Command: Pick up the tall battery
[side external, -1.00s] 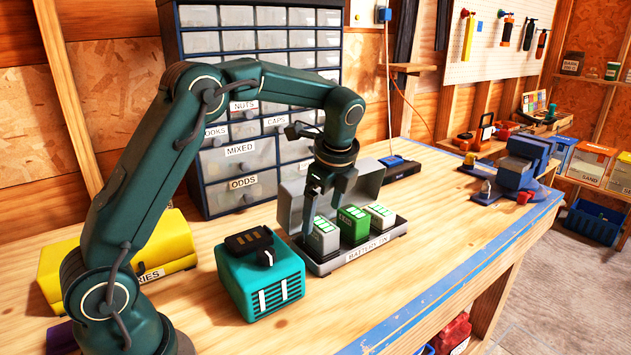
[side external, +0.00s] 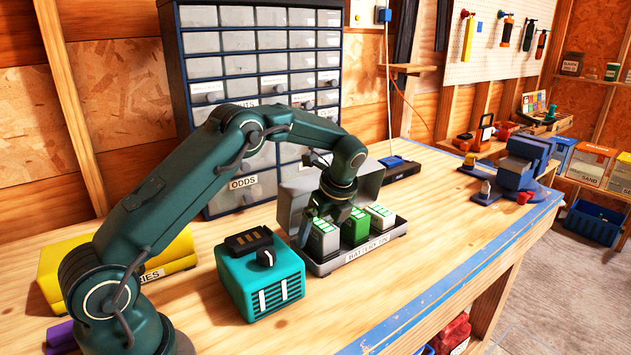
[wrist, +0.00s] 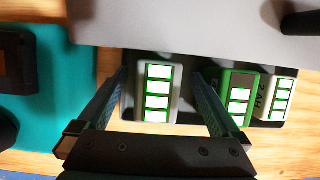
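Three batteries stand in a row in the battery tin (side external: 362,250). The left one is grey with several white bars on a green top (side external: 323,240); in the wrist view it (wrist: 157,92) looks the largest. The middle battery is green (side external: 355,228), and the right one is whitish (side external: 381,218). I cannot surely compare their heights. My gripper (side external: 322,218) is low over the left battery. In the wrist view my gripper (wrist: 160,82) is open, one finger on each side of that battery, with gaps showing. The right finger comes close to the green battery and hides part of it.
The tin's raised grey lid (side external: 364,182) stands behind the batteries. A teal box (side external: 262,280) with a dark top sits close to the tin's left. A drawer cabinet (side external: 240,180) stands behind. The bench front (side external: 375,305) is clear.

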